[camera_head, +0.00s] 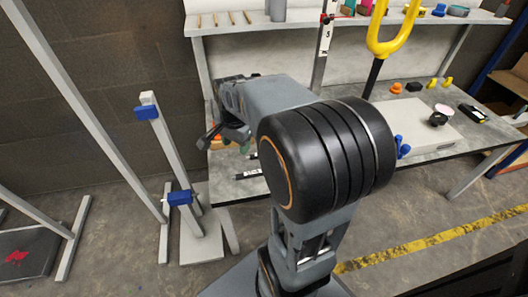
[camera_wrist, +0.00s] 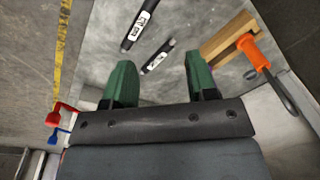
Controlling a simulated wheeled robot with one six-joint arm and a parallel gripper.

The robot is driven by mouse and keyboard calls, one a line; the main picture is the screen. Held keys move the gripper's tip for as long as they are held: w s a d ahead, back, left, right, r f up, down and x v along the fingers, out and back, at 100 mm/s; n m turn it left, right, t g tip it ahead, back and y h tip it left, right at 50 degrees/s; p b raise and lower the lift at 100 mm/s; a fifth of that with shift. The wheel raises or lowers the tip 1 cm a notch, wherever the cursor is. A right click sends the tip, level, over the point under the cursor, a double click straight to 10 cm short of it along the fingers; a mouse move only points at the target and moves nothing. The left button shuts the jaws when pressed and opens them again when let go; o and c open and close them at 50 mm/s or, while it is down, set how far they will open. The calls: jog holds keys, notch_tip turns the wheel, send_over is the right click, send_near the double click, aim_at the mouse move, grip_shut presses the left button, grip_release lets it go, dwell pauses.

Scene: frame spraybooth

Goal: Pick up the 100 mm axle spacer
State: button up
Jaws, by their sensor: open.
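In the wrist view two dark rods with white labels lie on the grey bench top. The longer rod (camera_wrist: 140,26) is at the upper left. The shorter rod (camera_wrist: 157,57) lies tilted, just beyond and between my gripper's fingertips. I cannot read the labels surely, so which is the 100 mm axle spacer is not certain. My gripper (camera_wrist: 160,76) has green fingers spread wide, with nothing between them; it is apart from both rods. In the head view a labelled dark rod (camera_head: 248,174) shows on the bench below my gripper (camera_head: 230,140), which my arm partly hides.
A wooden block (camera_wrist: 228,38) and an orange-handled tool (camera_wrist: 254,52) lie close to the right finger. A grey flat box (camera_head: 415,129) stands on the bench at the right, with small items nearby. A stand with blue clamps (camera_head: 180,198) is at the left.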

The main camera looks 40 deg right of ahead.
jog(key=w+d+m+g+p, duration=0.1)
jog(key=w+d+m, duration=0.2)
jog(key=d+m, duration=0.6)
jog(key=m+b, duration=0.1)
jog(key=b, duration=0.2)
send_over(255, 154)
jog(key=f, duration=0.8)
jog(key=shift+s+d+f, duration=0.2)
jog(key=shift+s+f, duration=0.05)
jog(key=shift+f, duration=0.05)
jog(key=shift+w+a+f+b, duration=0.1)
jog(key=shift+f+b, duration=0.6)
jog(key=shift+f, duration=0.9)
jog(key=shift+w+a+f+b, duration=0.1)
jog(key=shift+f+b, duration=0.6)
jog(key=shift+f, duration=0.85)
grip_shut()
jog(key=shift+r, duration=0.15)
